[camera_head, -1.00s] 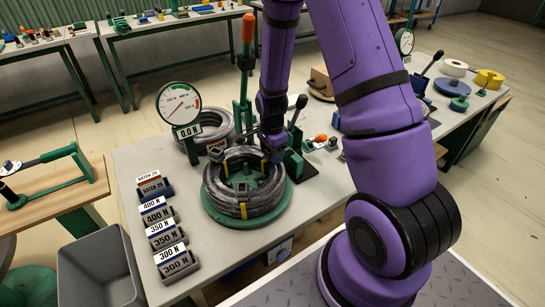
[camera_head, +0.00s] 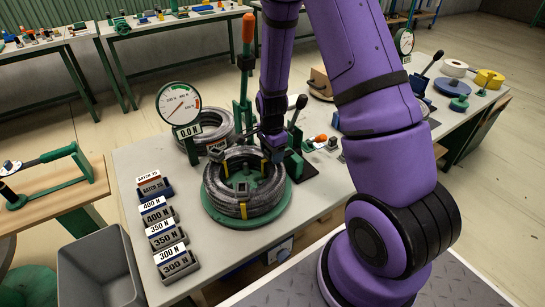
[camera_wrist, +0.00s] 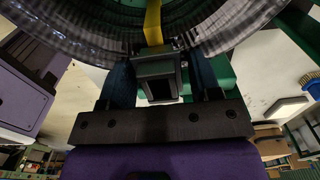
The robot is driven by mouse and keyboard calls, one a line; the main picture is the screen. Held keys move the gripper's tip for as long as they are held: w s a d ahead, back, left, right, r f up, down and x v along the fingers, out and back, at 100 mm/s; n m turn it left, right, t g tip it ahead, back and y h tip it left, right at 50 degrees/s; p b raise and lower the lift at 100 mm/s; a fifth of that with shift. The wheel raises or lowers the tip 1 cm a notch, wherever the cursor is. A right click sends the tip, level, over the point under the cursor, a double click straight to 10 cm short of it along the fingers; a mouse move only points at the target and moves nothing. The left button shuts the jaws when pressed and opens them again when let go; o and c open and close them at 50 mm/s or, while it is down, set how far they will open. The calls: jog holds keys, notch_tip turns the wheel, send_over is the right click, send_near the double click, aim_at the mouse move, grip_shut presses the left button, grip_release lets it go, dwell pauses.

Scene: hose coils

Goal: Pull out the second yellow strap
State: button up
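A grey hose coil (camera_head: 212,185) lies on a round green base (camera_head: 247,221) on the table. Yellow straps go around it: one at the back left (camera_head: 225,168), one at the front (camera_head: 243,210), and one at the right (camera_head: 263,167) beside my gripper (camera_head: 274,154). In the wrist view a yellow strap (camera_wrist: 153,22) runs down the coil (camera_wrist: 85,35) to a dark square block (camera_wrist: 160,82). My gripper's two fingers (camera_wrist: 162,72) stand on either side of this block. Whether they press on it is not clear. In the head view my arm partly hides the fingertips.
A gauge (camera_head: 179,104) behind the coil reads 0.0 N. Labelled blocks (camera_head: 160,215) line the table's left edge. A green stand with an orange handle (camera_head: 248,30) and a black-knobbed lever (camera_head: 301,102) stand close behind my gripper. A grey bin (camera_head: 95,270) is at lower left.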

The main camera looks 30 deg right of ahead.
grip_shut()
jog(key=c, duration=0.7)
grip_release()
jog(key=shift+c, duration=1.6)
jog(key=shift+w+r, duration=0.1)
jog(key=shift+r, duration=0.35)
jog(key=shift+r, duration=0.5)
grip_shut()
jog(key=shift+r, duration=2.2)
notch_tip(320, 180, up, 6)
jog(key=shift+r, duration=0.15)
